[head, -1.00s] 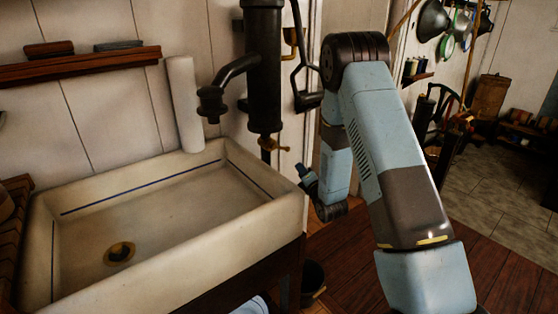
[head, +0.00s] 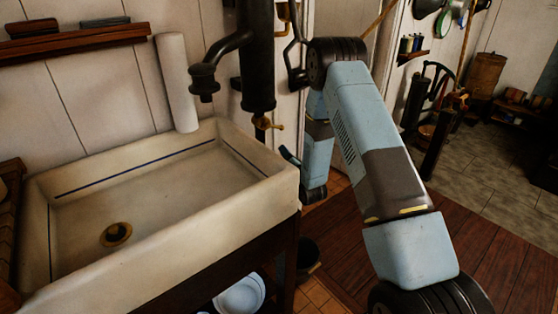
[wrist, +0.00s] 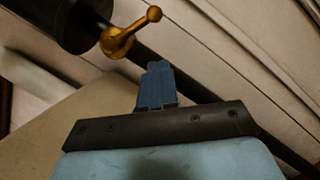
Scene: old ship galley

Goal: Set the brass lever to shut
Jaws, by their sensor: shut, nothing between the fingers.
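The brass lever (head: 267,123) sits at the foot of the black pump (head: 257,60), beside the sink's back right corner. In the wrist view the lever (wrist: 130,34) shows a round hub and an arm with a ball end pointing up and right. My gripper (wrist: 157,70) is shut and empty, its blue fingertips below and right of the lever with a gap between. In the head view my gripper (head: 289,155) is small and partly hidden by the sink rim, below and right of the lever.
The pale sink (head: 285,190) with its brass drain fills the left. A black pipe runs down behind the lever in the wrist view (wrist: 180,70). A dark bucket (head: 307,255) stands on the floor beside the sink stand. Wooden floor lies open at right.

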